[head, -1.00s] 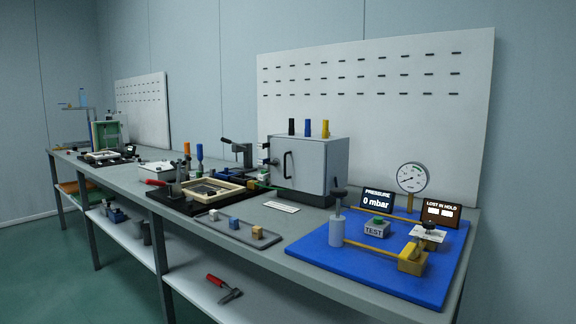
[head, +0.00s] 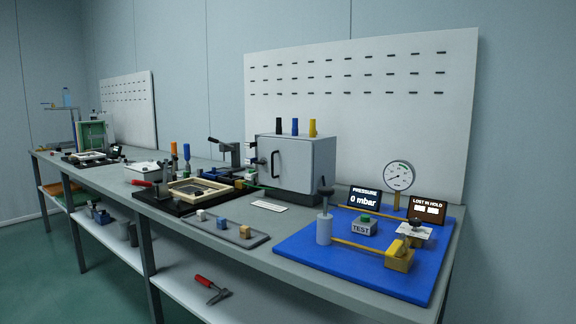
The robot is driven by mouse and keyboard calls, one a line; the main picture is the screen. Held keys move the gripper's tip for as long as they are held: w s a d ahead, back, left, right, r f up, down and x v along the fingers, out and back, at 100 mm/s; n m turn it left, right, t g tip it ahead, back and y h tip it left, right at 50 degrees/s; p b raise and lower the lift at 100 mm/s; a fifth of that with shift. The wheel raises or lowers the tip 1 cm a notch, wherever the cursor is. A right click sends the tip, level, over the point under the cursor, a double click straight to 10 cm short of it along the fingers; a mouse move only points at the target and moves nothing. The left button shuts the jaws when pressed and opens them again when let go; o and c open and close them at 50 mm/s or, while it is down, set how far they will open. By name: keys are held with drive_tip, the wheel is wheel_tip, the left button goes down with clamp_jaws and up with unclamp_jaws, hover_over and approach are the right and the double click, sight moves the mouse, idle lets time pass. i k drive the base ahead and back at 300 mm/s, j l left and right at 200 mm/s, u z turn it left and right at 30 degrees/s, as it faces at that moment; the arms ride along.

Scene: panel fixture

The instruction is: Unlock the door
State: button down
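A grey box-shaped cabinet (head: 322,168) stands on the bench, in the middle of the head view. Its door (head: 293,170) faces the front and looks closed, with a black upright handle (head: 275,163) near its left edge. Small dark fittings (head: 259,161) sit at the left side of the cabinet; they are too small to tell whether one is a lock or how it is set. My gripper is not in view.
Black, blue and yellow pegs (head: 295,127) stand on the cabinet. To the right is a blue board (head: 400,284) with a gauge (head: 398,176) and TEST button box (head: 362,226). A framed fixture (head: 199,190) and a grey tray (head: 243,242) stand left. Open floor lies at the left.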

sight(264, 161)
drive_tip(key=i+j+z, duration=0.1)
drive_tip(key=j+z, duration=0.15)
drive_tip(key=j, duration=0.45)
drive_tip(key=j+z, duration=0.3)
drive_tip(key=j, duration=0.4)
drive_tip(key=i, duration=0.05)
